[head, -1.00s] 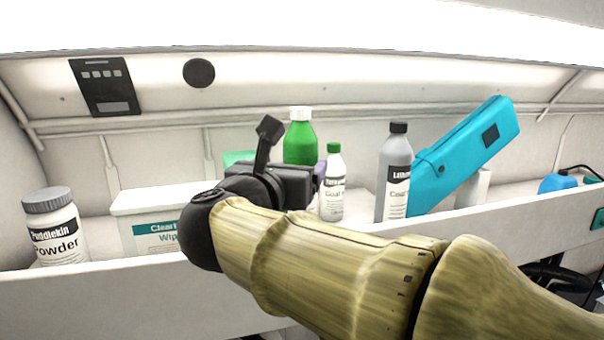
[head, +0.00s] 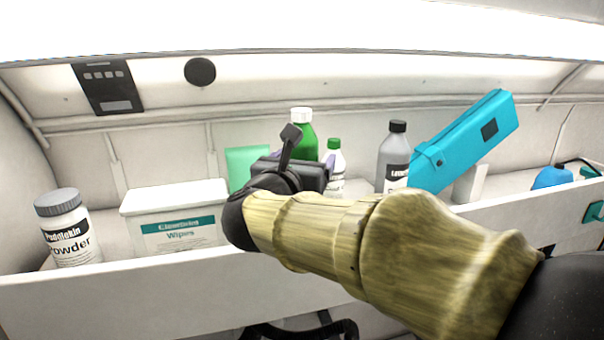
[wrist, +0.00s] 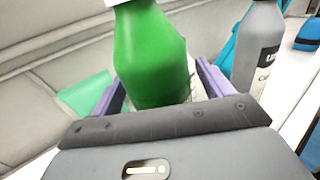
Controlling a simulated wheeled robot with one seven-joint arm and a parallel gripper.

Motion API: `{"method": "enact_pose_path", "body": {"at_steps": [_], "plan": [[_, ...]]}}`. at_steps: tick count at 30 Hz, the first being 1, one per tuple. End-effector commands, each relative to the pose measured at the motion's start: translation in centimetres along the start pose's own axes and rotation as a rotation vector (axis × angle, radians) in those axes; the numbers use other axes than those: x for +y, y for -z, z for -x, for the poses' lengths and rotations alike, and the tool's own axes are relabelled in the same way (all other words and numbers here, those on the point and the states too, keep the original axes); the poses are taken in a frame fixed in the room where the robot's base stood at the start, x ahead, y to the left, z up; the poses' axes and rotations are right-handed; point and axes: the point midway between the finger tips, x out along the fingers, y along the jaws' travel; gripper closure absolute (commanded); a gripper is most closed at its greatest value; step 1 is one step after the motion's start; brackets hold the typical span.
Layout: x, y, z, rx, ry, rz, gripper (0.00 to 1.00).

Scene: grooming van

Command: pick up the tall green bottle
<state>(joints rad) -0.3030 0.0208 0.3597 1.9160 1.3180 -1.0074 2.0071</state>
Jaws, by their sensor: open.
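The tall green bottle (head: 307,132) with a white cap stands upright on the shelf, partly hidden behind my gripper (head: 303,162) in the head view. In the wrist view the green bottle (wrist: 152,55) rises straight ahead, between the two purple fingers of my gripper (wrist: 158,90). The gripper is open, one finger to each side of the bottle. I cannot tell whether either finger touches it. The bottle's lower part is hidden by the gripper body.
A small white bottle with a green cap (head: 335,158) stands close right of the green bottle. A grey bottle (head: 394,155) and a tilted turquoise case (head: 462,140) are farther right. A wipes box (head: 178,222), a powder jar (head: 66,230) and a light green item (head: 246,163) are left.

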Motion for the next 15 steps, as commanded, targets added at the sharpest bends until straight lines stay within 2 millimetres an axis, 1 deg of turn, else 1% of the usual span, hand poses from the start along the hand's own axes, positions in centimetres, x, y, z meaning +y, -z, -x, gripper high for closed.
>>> {"method": "enact_pose_path", "body": {"at_steps": [1, 4, 15], "plan": [[0.01, -0.22, -0.48, 0.003, 0.000, 0.001, 0.21], [0.03, -0.03, -0.85, 0.001, -0.001, 0.001, 0.21], [0.03, 0.09, -0.84, 0.001, -0.001, 0.000, 0.21]]}}
